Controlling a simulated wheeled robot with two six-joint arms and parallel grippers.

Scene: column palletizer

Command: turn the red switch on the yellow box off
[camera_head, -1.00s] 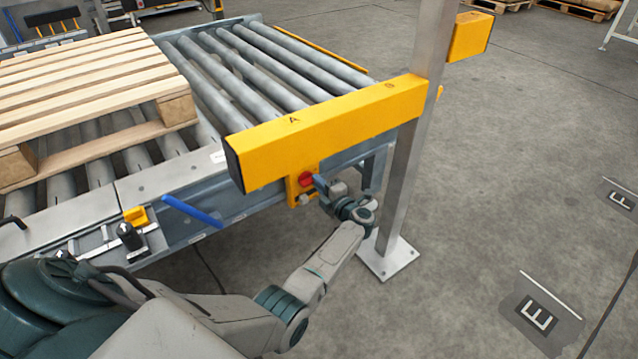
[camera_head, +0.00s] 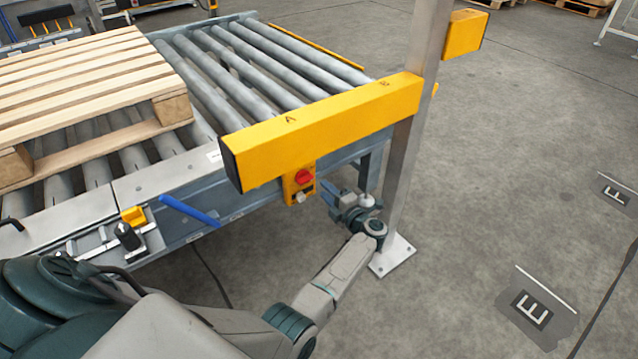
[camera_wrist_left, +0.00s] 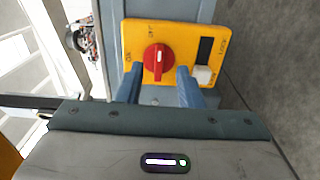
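The yellow box (camera_head: 299,189) hangs under the large yellow beam at the conveyor corner. Its red switch (camera_head: 304,177) is a round knob. In the left wrist view the red switch (camera_wrist_left: 157,58) carries a white mark that stands upright in the picture, towards the upper label, which seems to read OFF. Another label is at its left. My right gripper is in neither view.
The yellow beam (camera_head: 320,125) runs above the box to a steel post (camera_head: 405,165) at the right. A roller conveyor (camera_head: 250,65) with a wooden pallet (camera_head: 85,85) lies behind. A white button (camera_wrist_left: 203,75) sits beside the switch. Floor to the right is open.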

